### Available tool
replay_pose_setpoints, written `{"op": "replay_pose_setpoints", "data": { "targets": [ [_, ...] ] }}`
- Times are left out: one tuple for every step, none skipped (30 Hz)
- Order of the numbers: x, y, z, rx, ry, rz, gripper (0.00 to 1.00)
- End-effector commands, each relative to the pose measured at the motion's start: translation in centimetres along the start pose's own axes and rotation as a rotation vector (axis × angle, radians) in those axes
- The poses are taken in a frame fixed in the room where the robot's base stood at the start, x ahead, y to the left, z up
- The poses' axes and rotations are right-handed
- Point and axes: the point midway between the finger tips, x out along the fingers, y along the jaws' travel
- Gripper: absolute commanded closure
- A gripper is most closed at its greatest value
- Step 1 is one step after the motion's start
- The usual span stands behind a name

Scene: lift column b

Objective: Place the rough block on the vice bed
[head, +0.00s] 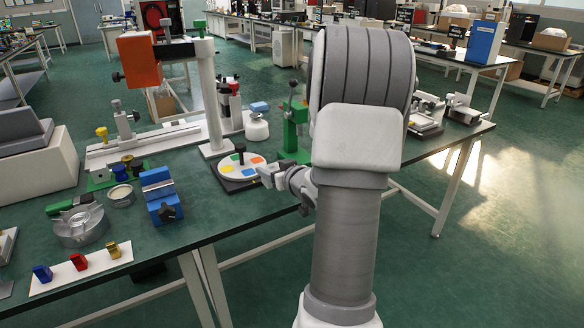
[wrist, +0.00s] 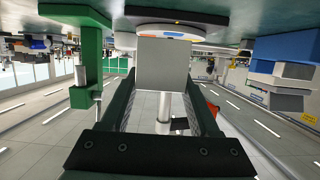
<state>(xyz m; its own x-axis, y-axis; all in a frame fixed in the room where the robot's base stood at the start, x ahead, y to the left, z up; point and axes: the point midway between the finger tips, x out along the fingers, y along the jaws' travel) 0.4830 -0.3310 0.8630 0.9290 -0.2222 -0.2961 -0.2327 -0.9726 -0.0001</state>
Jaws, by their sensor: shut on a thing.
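The rough block (wrist: 163,65) is a plain grey block, held between the fingers of my gripper (wrist: 165,85) in the wrist view. In the head view my gripper (head: 272,177) is low over the bench, just right of a round white plate with coloured patches; the block is hard to make out there. A blue vice (head: 160,195) with a dark knob stands on the bench to the left of my gripper, well apart from it. A blue and grey shape (wrist: 285,52) at the right of the wrist view looks like this vice.
The round plate (head: 235,172) is close to my gripper, and a green press (head: 293,130) stands behind it. A tall white post stand (head: 212,100) rises behind the vice. Bare bench (head: 215,212) shows between vice and gripper. A small tin (head: 121,195) is left of the vice.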

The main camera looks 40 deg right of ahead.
Motion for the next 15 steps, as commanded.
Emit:
{"op": "replay_pose_setpoints", "data": {
  "targets": [
    [0.9, -1.1, 0.9, 0.0, 0.0, -0.005, 1.0],
    [1.3, -1.6, 1.1, 0.0, 0.001, -0.004, 1.0],
    [1.7, -2.3, 1.4, 0.001, 0.001, -0.004, 1.0],
    [2.0, -2.7, 1.6, 0.0, 0.001, -0.004, 1.0],
    [2.1, -2.5, 2.3, 0.003, -0.001, 0.0, 1.0],
    [2.3, -2.3, 3.0, 0.002, -0.001, 0.001, 1.0],
    [2.4, -2.3, 3.4, 0.001, -0.001, 0.001, 1.0],
    [2.5, -2.3, 3.7, 0.001, -0.001, 0.001, 1.0],
    [2.6, -2.3, 4.0, 0.001, 0.0, 0.0, 1.0],
    [2.6, -2.3, 4.1, 0.001, 0.001, 0.0, 1.0],
    [2.7, -2.3, 4.3, 0.001, 0.001, 0.0, 1.0],
    [2.7, -2.3, 4.4, 0.0, 0.002, 0.001, 1.0],
    [2.7, -2.3, 4.5, 0.0, 0.002, 0.001, 1.0],
    [2.7, -2.3, 4.5, 0.0, 0.002, 0.001, 1.0],
    [2.7, -2.3, 4.5, 0.0, 0.002, 0.001, 1.0]
  ]
}}
